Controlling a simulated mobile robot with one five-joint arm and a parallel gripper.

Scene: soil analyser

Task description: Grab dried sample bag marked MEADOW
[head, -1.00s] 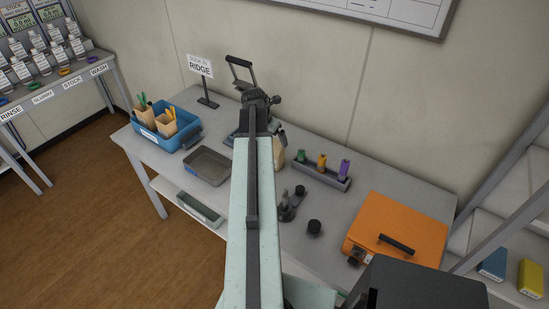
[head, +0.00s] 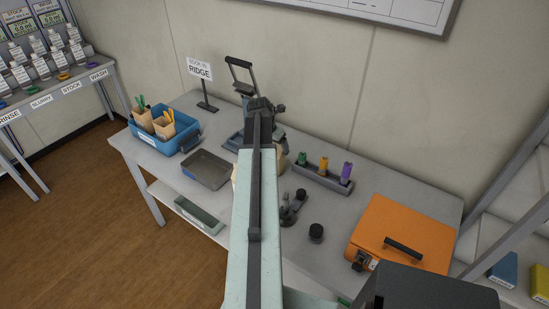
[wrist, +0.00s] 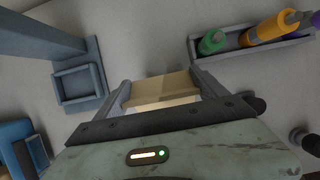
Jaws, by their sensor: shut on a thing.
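A tan paper bag (wrist: 162,88) sits between the two fingers of my gripper (wrist: 160,82) in the wrist view. The fingers are shut on its sides. No marking on it can be read, so I cannot tell whether it says MEADOW. In the head view my arm hides most of the gripper and bag; a tan sliver of the bag (head: 283,160) shows at the arm's right side. Two more tan bags (head: 142,118) with green and yellow items stand in a blue bin (head: 180,140) at the table's left.
A sign reading RIDGE (head: 200,70) stands at the back. A grey tray (head: 207,169) lies left of my arm. A rack with green, orange and purple tubes (head: 322,178) and an orange case (head: 400,235) are right. A press-like device (head: 240,75) stands behind.

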